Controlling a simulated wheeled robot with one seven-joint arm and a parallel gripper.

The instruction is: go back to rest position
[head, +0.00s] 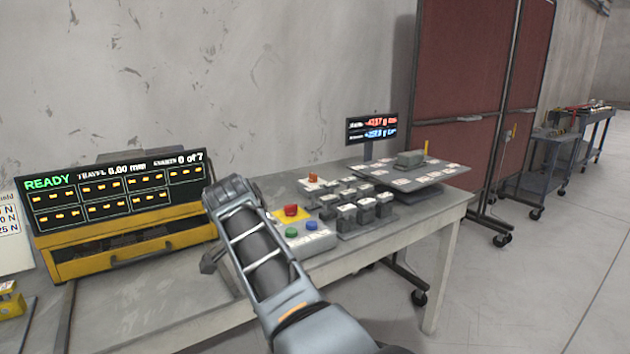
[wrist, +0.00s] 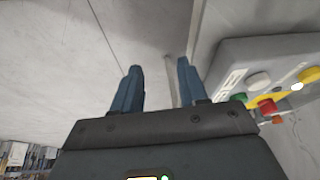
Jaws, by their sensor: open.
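My gripper (wrist: 160,85) shows in the wrist view with its two blue fingers apart and nothing between them. In the head view my arm reaches up from the bottom middle over the table, and the fingers are hidden or too small to make out there. The button box (head: 305,236) with red, green and blue buttons stands just right of my arm. In the wrist view the button box (wrist: 225,62) is at the right, apart from the fingers.
A yellow-framed machine (head: 140,240) with a READY display stands at the left. Several dark blocks, a tilted plate (head: 440,174) and a small display (head: 370,128) are on the right of the table (head: 435,205). Red panels and carts (head: 555,160) stand beyond. The floor at right is clear.

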